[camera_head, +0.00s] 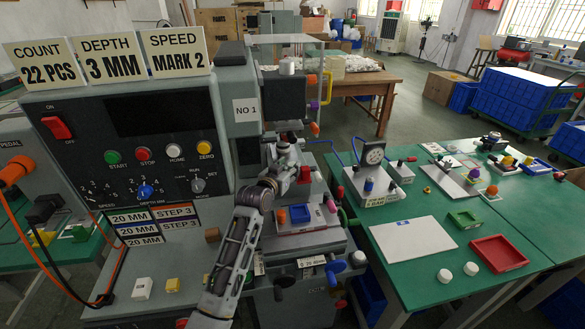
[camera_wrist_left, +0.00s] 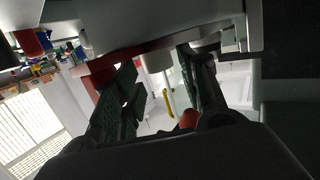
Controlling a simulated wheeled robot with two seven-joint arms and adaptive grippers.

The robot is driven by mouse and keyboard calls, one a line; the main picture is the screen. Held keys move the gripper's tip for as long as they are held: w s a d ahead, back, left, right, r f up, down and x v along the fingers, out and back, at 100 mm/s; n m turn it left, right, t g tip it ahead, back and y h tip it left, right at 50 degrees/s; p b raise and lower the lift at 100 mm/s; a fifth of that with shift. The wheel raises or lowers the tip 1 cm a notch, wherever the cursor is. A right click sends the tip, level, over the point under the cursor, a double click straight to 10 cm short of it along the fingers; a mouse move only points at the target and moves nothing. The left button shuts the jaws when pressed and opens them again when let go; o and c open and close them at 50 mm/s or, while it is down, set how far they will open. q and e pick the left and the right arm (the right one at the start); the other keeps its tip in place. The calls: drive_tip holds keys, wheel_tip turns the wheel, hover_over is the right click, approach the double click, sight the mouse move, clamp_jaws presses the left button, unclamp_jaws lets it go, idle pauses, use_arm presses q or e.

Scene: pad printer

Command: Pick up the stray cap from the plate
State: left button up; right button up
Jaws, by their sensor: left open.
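The plate (camera_head: 311,226) is a light panel on the printer's bed. An orange piece (camera_head: 281,217), which looks like a cap, sits at its left side, beside a blue square block (camera_head: 300,213). A small pink piece (camera_head: 331,206) shows at the plate's right. My left gripper (camera_head: 296,165) is in front of the print head, above and behind the plate, apart from the orange piece. In the left wrist view its two dark fingers (camera_wrist_left: 163,98) are spread with nothing held. A reddish rounded thing (camera_wrist_left: 190,118) shows low there; I cannot tell what it is.
The printer's control panel (camera_head: 130,155) stands close at the left. Coloured knobs surround the bed. The green table (camera_head: 380,245) at the right holds a white sheet (camera_head: 412,247), a red tray (camera_head: 498,253), a green tray (camera_head: 465,219) and two white round caps (camera_head: 458,272).

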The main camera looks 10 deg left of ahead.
use_arm(q)
drive_tip(key=shift+x, duration=1.1)
drive_tip(key=shift+d+f, duration=0.1)
drive_tip(key=shift+f, duration=0.15)
